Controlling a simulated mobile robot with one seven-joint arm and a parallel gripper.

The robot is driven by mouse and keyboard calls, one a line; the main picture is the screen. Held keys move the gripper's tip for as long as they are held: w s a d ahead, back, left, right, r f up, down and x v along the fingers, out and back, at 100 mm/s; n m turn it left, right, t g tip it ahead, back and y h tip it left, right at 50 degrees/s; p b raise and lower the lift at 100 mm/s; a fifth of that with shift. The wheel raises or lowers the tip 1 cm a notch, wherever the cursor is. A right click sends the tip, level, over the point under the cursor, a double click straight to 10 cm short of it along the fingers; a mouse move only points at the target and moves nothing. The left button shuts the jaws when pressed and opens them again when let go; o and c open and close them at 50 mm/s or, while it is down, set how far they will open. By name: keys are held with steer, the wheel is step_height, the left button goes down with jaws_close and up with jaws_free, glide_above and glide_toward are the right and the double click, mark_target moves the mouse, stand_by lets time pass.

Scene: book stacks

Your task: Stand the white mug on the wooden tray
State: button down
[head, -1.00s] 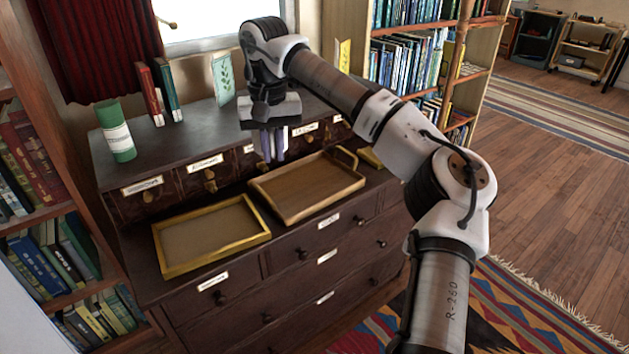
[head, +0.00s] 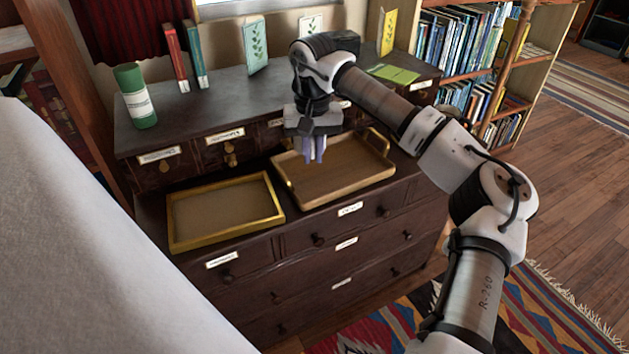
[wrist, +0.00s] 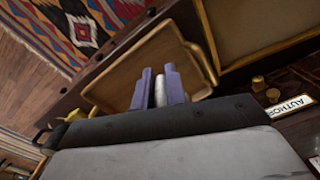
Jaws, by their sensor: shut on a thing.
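The wooden tray (head: 345,187) with raised handles lies on the lower ledge of the dark cabinet, right of a yellow-framed tray. In the wrist view the wooden tray (wrist: 118,82) lies beyond the fingers. My gripper (head: 314,158) points down above the left back part of the wooden tray. In the wrist view its purple fingers (wrist: 159,88) are shut on a narrow white piece, the white mug (wrist: 160,92). Only a strip of the mug shows between the fingers; in the head view I cannot make it out. Its tilt cannot be told.
The yellow-framed tray (head: 225,236) lies empty on the left of the ledge. Labelled small drawers (head: 232,151) rise behind the trays. On the cabinet top stand a green cylinder (head: 137,98), a red book (head: 176,57), a teal book (head: 195,54) and leaf-print cards (head: 256,45).

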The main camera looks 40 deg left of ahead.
step_height(320, 180, down, 9)
steer(key=shift+r, duration=0.1)
stand_by(0.3)
steer(key=c, duration=1.4)
jaws_free()
steer(key=shift+c, duration=0.2)
